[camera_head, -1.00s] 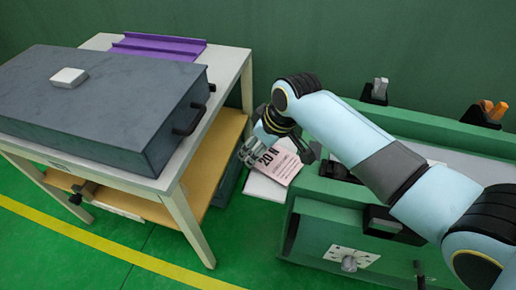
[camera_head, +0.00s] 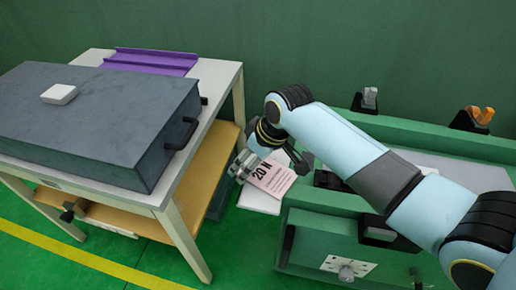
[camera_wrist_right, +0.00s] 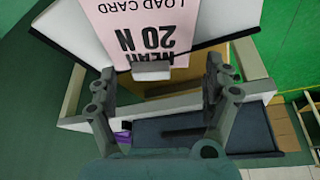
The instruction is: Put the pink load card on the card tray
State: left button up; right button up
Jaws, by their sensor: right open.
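The pink load card (camera_head: 271,179), marked 20 N, lies on a white surface (camera_head: 258,201) between the table and the green machine. It also shows large at the top of the right wrist view (camera_wrist_right: 138,25), with a small pale block (camera_wrist_right: 152,70) at its near edge. My right gripper (camera_head: 268,160) is over the card's far end, partly hiding it. In the wrist view its fingers (camera_wrist_right: 156,95) are spread apart with nothing gripped, the card's edge lying beyond them. A purple tray (camera_head: 152,61), possibly the card tray, lies empty at the table's back. My left gripper is not in view.
A big dark grey case (camera_head: 85,125) with a black handle (camera_head: 181,133) covers most of the table's top. A small white block (camera_head: 59,94) lies on it. The green machine (camera_head: 310,238) stands at the right, with orange pieces (camera_head: 481,115) in a black holder.

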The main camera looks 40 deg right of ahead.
aim_at(267, 178)
jog(key=p+v, duration=0.1)
jog(key=v, duration=1)
jog(key=shift+p, duration=0.4)
